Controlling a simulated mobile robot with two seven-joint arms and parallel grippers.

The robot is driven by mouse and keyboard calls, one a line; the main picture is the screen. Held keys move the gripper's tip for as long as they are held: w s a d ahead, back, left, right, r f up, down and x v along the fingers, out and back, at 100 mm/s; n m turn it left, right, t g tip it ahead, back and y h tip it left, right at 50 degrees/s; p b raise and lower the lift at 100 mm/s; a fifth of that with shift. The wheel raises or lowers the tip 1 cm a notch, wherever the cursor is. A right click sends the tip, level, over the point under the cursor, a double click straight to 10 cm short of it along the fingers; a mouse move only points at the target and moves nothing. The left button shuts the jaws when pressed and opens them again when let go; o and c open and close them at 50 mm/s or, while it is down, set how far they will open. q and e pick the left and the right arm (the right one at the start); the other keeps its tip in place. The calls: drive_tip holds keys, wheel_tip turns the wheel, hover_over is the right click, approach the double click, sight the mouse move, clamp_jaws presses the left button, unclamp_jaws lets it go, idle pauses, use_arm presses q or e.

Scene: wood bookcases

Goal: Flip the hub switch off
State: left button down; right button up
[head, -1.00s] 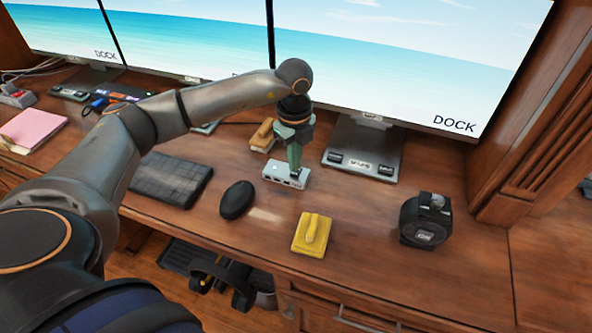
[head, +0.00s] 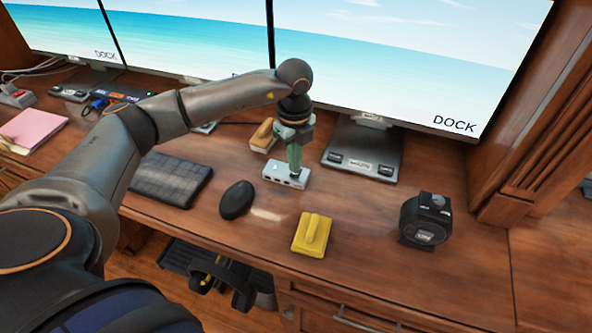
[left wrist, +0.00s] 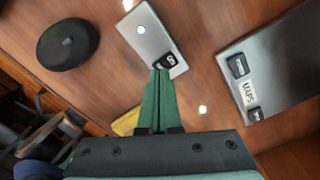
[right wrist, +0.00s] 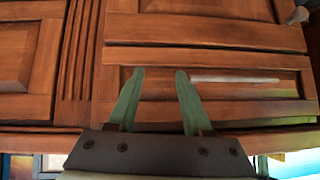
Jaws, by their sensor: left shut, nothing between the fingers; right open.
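The hub (head: 286,174) is a small silver box on the desk in the head view, with ports along its front side. In the left wrist view the hub (left wrist: 145,32) shows a round light and a black rocker switch (left wrist: 165,62) near one end. My left gripper (head: 295,172) points down at the hub's right end. Its green fingers (left wrist: 161,72) are shut with nothing between them, and their tips are at the switch; I cannot tell whether they touch it. My right gripper (right wrist: 158,75) is open and empty, facing wooden drawer fronts.
A black mouse (head: 237,200) and a dark keyboard (head: 171,179) lie left of the hub. A yellow sticky-note block (head: 312,235) lies in front, a black boxy object (head: 425,220) to the right. A monitor stand base (head: 362,150) is behind right.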

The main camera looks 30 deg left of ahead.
sight(294, 174)
use_arm(q)
drive_tip(key=shift+f+b, duration=0.65)
drive_tip(key=shift+f, duration=0.4)
idle(0.7)
drive_tip(key=shift+s+r, duration=0.1)
wheel_tip(294, 174, up, 7)
drive_tip(key=p, duration=0.6)
idle(0.6)
